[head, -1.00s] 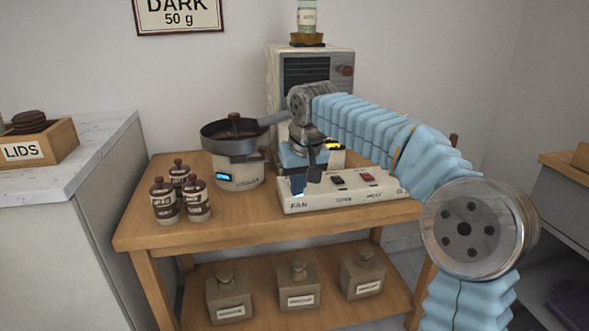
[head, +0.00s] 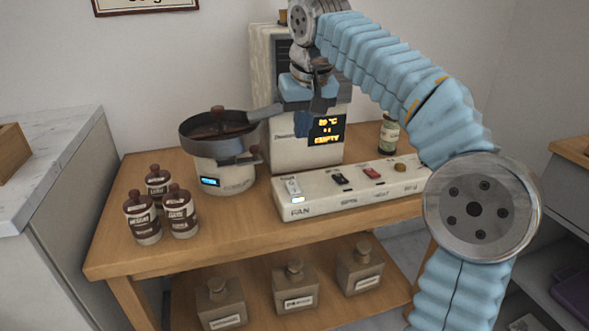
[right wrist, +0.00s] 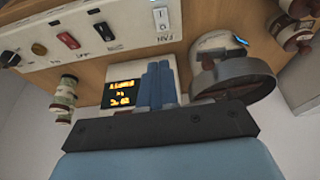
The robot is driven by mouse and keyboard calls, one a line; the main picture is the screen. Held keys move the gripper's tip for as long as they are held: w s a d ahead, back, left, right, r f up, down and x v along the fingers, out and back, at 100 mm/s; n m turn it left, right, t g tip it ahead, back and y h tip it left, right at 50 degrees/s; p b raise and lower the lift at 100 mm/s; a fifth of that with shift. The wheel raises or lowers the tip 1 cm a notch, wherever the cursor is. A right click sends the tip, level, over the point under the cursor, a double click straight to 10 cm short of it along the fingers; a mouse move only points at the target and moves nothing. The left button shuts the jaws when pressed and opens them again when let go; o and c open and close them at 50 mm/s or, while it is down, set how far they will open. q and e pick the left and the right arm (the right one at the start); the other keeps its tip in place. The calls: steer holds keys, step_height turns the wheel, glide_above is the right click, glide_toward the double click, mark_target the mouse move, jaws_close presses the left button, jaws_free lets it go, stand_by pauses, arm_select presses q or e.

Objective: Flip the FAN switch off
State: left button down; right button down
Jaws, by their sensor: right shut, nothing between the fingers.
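The white FAN switch (head: 292,186) is at the left end of the cream switch panel (head: 345,200) on the wooden cart. A small bright white light (head: 298,200) glows just in front of it, above the FAN label. The FAN switch also shows in the right wrist view (right wrist: 161,18) near the top. I cannot tell its exact tilt. My right gripper (head: 303,126) is shut and empty. My left gripper is out of view.
A black switch (head: 340,179), a red switch (head: 372,173) and a knob (head: 400,167) continue along the panel. A pan-topped appliance (head: 224,175) stands to the left, a bottle (head: 389,136) behind the panel. Brown-capped jars (head: 180,212) stand at the cart's left.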

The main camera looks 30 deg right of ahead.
steer(key=b, duration=0.3)
glide_toward(295, 182)
steer(key=x, duration=0.5)
steer(key=shift+w, duration=0.15)
steer(key=shift+x, duration=0.75)
steer(key=shift+a+f, duration=0.1)
